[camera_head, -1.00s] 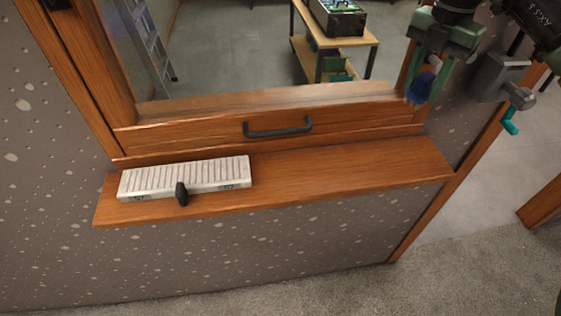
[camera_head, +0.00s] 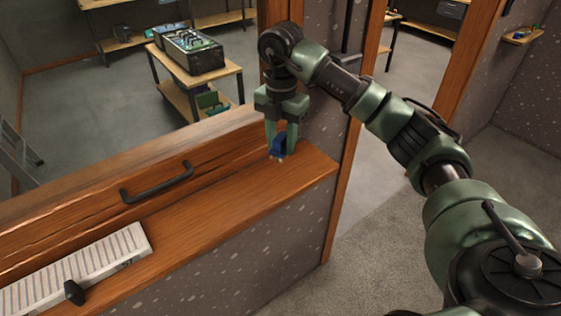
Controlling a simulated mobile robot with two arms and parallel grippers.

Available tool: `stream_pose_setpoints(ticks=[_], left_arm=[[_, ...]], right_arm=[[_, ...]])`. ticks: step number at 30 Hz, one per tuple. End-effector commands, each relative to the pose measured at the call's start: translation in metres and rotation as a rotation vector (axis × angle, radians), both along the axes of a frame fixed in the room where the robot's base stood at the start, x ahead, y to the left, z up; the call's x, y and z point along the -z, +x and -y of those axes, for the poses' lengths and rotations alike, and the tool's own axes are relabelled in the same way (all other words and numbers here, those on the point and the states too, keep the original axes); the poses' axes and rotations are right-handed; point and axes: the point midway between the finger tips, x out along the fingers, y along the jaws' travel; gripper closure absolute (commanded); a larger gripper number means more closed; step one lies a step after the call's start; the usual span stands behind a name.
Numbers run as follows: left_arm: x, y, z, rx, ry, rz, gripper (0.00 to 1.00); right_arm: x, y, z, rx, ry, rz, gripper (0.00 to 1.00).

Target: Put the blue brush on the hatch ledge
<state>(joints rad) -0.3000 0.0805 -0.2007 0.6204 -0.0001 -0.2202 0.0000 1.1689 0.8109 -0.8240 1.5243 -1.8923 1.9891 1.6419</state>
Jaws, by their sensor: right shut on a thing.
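The blue brush (camera_head: 278,144) is between the fingers of my right gripper (camera_head: 279,146), which is shut on it. The brush hangs with its pale tip down at the right end of the wooden hatch ledge (camera_head: 230,192). The tip is at or just above the ledge surface; I cannot tell whether it touches. The gripper fingers hide part of the brush. My right arm reaches in from the lower right. My left gripper is not in view.
A white slatted fader panel (camera_head: 80,272) with a black knob (camera_head: 74,292) lies on the ledge's left part. A black handle (camera_head: 157,183) sits on the hatch sash behind the ledge. The ledge between panel and brush is clear. A wooden post (camera_head: 365,120) stands right of the gripper.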

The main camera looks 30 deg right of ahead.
Motion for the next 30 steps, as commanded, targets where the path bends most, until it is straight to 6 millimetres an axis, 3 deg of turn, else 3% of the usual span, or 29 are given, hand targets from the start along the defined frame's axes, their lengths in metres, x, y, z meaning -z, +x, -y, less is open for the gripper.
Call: stream_pose_setpoints(ticks=[17,27,28,30], left_arm=[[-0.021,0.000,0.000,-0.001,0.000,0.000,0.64],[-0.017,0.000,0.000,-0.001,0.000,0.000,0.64],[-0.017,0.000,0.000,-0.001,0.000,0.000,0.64],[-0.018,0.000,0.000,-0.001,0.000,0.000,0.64]], right_arm=[[0.063,0.000,0.000,-0.001,0.000,0.000,0.97],[0.069,0.000,0.000,-0.001,0.000,0.002,0.97],[0.069,0.000,0.000,-0.001,0.000,0.002,0.61],[0.068,0.000,0.000,-0.001,0.000,0.002,0.42]])
